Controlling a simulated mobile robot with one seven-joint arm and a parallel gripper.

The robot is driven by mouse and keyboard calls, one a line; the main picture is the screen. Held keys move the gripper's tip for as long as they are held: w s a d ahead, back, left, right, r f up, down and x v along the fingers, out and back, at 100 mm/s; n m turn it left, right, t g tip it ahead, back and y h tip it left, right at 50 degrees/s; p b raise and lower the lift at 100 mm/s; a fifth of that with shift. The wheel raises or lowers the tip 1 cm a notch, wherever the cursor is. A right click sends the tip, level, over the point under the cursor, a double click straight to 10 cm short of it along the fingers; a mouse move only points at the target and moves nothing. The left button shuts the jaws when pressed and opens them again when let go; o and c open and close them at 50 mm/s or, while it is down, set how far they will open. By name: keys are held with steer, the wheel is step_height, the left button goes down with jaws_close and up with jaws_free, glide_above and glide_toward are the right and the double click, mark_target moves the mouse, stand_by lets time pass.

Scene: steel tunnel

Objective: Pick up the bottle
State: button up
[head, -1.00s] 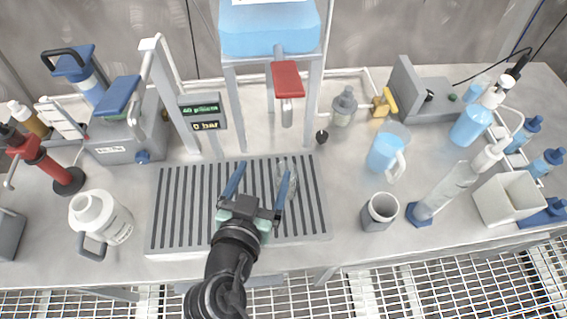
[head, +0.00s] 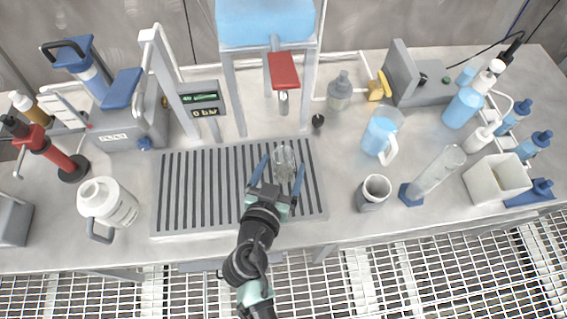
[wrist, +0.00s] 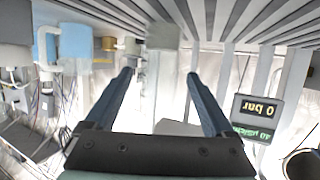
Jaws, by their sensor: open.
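A clear, see-through bottle (head: 285,160) stands on the slatted grey drain grate, below the red tap lever. My gripper (head: 283,170) is open, with its two blue fingers reaching toward the bottle, one on each side of it in the head view. Whether they touch it I cannot tell. In the wrist view the picture is upside down; my gripper (wrist: 160,74) shows wide apart fingers, and a pale clear shape (wrist: 163,65) lies between them. Its outline is faint against the bright background.
The slatted grate (head: 175,190) is otherwise bare. A blue tank on a frame with a red-levered tap (head: 283,75) rises behind it.

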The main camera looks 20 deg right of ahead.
mark_target(286, 158)
steer(key=p+x, duration=0.1)
steer(key=x, duration=0.3)
steer(key=shift+w+d+f, duration=0.1)
steer(key=shift+w+d, duration=0.1)
steer(key=shift+w, duration=0.15)
jaws_close()
